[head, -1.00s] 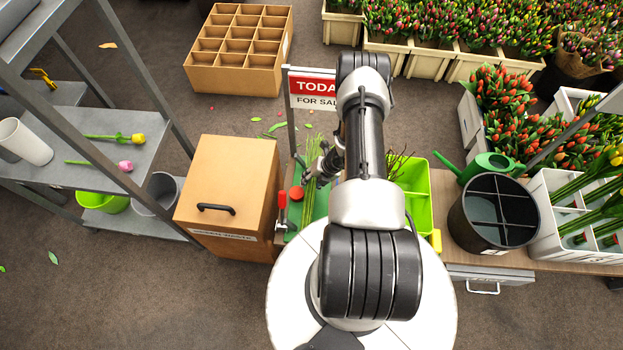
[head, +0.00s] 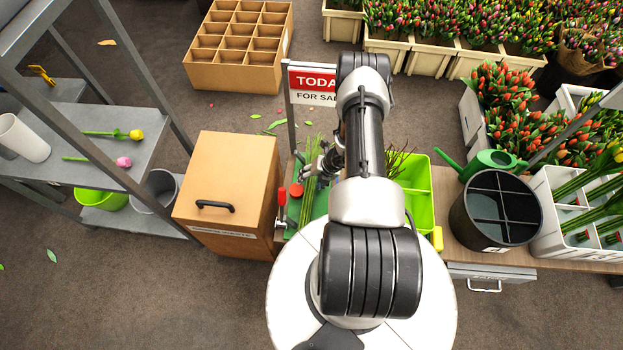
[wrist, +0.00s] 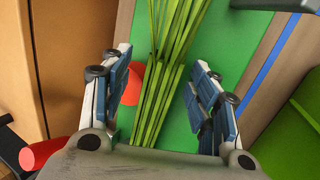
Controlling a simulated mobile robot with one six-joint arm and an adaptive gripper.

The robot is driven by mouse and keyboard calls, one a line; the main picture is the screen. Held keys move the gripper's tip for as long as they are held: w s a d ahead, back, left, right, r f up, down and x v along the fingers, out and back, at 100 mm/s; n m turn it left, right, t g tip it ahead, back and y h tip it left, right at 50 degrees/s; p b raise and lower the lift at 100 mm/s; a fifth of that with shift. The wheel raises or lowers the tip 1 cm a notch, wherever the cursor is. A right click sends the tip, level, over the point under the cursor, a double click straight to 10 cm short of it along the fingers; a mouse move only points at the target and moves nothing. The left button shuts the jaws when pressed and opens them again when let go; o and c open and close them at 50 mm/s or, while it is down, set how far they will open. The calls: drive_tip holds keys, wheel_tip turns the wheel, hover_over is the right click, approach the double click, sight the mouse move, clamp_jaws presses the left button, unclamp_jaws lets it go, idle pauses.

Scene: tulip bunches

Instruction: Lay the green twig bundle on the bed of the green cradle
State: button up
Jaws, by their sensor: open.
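The green twig bundle (head: 306,205) lies lengthwise over the green cradle (head: 320,208), left of my arm in the head view. In the wrist view the long stems of the bundle (wrist: 167,75) run from the top edge down between my fingers, over the flat green bed of the cradle (wrist: 235,50). My gripper (wrist: 165,92) is open, one finger on each side of the stems, with clear space on the right side. The gripper (head: 318,168) is partly hidden by my arm in the head view. Contact between the stems' lower ends and the bed is hidden.
A red-handled clamp (head: 282,205) and red knob (head: 296,190) stand at the cradle's left. A brown box (head: 228,185) is close on the left. A sign (head: 312,86) stands behind.

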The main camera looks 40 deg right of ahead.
drive_tip(key=v, duration=1.2)
idle(0.5)
